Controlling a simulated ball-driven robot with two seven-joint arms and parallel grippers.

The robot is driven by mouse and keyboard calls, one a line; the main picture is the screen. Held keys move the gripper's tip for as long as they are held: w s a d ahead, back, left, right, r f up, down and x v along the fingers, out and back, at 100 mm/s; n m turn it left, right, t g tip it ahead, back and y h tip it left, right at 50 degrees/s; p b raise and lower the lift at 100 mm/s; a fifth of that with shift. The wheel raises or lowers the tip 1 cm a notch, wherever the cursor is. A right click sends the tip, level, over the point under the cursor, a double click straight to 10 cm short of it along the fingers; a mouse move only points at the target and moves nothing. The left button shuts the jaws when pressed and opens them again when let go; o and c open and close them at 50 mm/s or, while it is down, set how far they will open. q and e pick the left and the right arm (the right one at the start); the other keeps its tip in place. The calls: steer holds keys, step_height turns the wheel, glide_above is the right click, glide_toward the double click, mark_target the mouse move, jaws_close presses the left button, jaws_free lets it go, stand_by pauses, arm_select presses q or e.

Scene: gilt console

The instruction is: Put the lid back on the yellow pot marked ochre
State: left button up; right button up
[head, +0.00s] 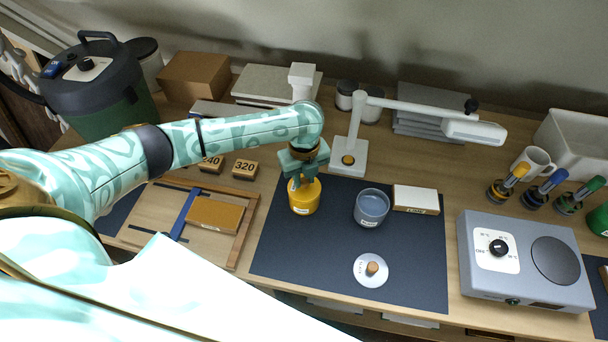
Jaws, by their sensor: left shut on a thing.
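The yellow pot (304,200) stands upright on the dark mat, with a small label low on its front. My left gripper (302,180) points down at the pot's top and is shut on what seems to be its lid; the fingers hide the knob and much of the top. I cannot tell whether the lid is seated or just above the rim. A pale round lid (362,276) with a wooden knob lies on the mat, its lettering too small to read. A grey-blue pot (371,209) stands open to the right of the yellow one. My right gripper is not in view.
A white lamp (352,150) stands behind the mat (315,253). A labelled box (415,199) lies beside the grey-blue pot. A hotplate (485,285) is at right, a wooden tray (245,226) with a tan block at left. The mat's front is mostly clear.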

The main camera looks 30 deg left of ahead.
arm_select(q)
steer(key=shift+p, duration=0.45)
stand_by(0.3)
steer(key=shift+f, duration=0.15)
stand_by(0.9)
steer(key=shift+p, duration=0.65)
stand_by(0.4)
steer(key=o, duration=1.5)
step_height(320, 180, up, 7)
steer(key=p, duration=0.8)
